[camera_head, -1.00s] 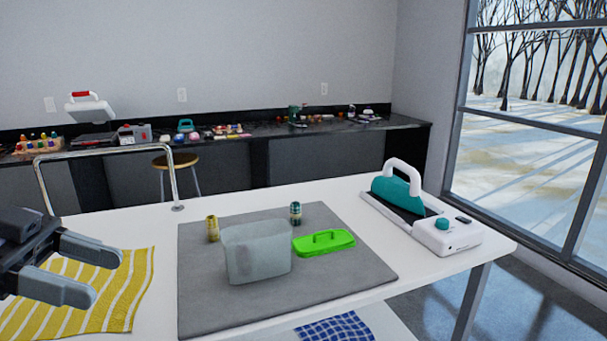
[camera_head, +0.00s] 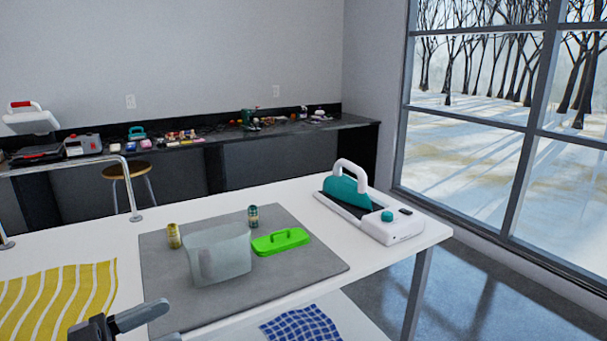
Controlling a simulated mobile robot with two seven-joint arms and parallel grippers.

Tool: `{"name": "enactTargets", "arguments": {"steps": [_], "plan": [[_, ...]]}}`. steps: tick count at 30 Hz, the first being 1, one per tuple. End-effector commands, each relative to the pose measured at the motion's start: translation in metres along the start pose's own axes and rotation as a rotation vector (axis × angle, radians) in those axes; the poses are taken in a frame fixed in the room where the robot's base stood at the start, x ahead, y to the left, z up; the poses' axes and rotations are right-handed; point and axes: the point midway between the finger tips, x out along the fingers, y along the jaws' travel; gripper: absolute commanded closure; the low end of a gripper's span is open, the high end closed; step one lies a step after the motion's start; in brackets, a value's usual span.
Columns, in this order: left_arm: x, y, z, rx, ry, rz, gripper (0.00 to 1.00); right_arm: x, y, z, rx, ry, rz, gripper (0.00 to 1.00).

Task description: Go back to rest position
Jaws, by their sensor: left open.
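My left gripper (camera_head: 150,328) shows at the bottom edge of the head view, left of centre. Its fingers are apart and nothing shows between them; most of it is cut off by the frame. It is in front of the grey mat (camera_head: 310,279), near the mat's front left corner, apart from the objects standing there. My right gripper is out of view. On the mat are a translucent bin (camera_head: 218,256), a bright green lid (camera_head: 281,242) beside it, a yellowish can (camera_head: 174,236) and a dark teal can (camera_head: 253,216).
A white and teal press machine (camera_head: 368,206) stands at the right end of the white table (camera_head: 300,198). A yellow striped cloth (camera_head: 60,300) lies at left, a blue checked cloth (camera_head: 301,324) lower down. A metal rail (camera_head: 130,185), a stool (camera_head: 127,171) and a cluttered dark counter (camera_head: 340,130) are behind.

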Motion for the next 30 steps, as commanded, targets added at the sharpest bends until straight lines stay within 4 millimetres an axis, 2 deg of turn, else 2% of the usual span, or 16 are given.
{"name": "enactTargets", "arguments": {"steps": [5,11,14,18,21,24,27,30], "plan": [[0.003,0.009,0.049,-0.049,-0.034,-0.219,0.41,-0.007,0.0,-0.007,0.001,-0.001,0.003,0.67],[-0.013,0.032,0.113,-0.113,-0.188,-0.445,0.41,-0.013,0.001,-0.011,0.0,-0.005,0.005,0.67],[-0.029,0.052,0.147,-0.157,-0.305,-0.538,0.41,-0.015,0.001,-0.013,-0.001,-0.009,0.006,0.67],[-0.054,0.091,0.19,-0.228,-0.488,-0.628,0.41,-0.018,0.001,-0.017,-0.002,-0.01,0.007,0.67],[-0.07,0.118,0.212,-0.272,-0.604,-0.659,0.41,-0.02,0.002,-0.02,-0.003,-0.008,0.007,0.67],[-0.082,0.14,0.226,-0.303,-0.687,-0.669,0.41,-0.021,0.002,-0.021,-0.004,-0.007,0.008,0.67],[-0.088,0.151,0.234,-0.321,-0.732,-0.672,0.41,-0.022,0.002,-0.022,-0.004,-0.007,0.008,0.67],[-0.09,0.155,0.236,-0.325,-0.746,-0.672,0.41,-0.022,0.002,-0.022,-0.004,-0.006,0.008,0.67]]}}
